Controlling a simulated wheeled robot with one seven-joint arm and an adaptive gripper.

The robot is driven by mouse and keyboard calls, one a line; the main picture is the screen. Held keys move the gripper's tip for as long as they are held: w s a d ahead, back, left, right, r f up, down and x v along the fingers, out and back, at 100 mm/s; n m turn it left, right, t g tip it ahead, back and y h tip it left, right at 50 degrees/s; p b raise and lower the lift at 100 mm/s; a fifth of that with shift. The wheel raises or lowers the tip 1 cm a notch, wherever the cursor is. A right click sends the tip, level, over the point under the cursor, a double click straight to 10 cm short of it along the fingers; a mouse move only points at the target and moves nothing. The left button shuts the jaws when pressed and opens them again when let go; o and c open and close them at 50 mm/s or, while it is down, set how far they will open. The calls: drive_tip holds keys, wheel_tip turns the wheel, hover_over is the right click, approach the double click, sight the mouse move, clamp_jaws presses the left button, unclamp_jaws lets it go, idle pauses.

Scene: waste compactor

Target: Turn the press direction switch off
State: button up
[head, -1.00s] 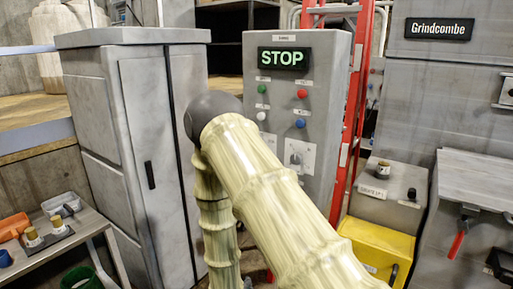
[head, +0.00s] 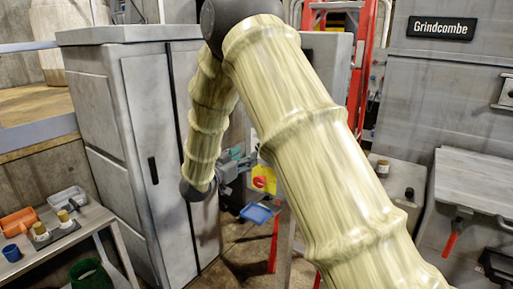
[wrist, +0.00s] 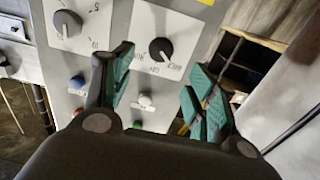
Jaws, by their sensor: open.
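In the wrist view, the grey control panel (wrist: 118,18) shows two black rotary knobs on white plates. The right knob (wrist: 160,50) has printed lettering that looks like OFF at its right; I take it for the press direction switch, but its title is not readable. The left knob (wrist: 67,23) has a number scale. My gripper (wrist: 163,78) is open and empty, its teal pads on either side of the right knob's line of sight; contact is not visible. In the head view my gripper (head: 236,163) is low before the panel, partly hidden by my arm.
Blue (wrist: 77,82), white (wrist: 146,99) and green buttons show in the wrist view. A red-on-yellow emergency stop (head: 263,180) is close to my gripper. A grey cabinet (head: 150,150) stands left; a red ladder (head: 360,70) stands behind the panel.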

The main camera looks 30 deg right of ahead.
drive_tip(key=p+x, duration=0.3)
drive_tip(key=x, duration=0.5)
drive_tip(key=c, duration=1)
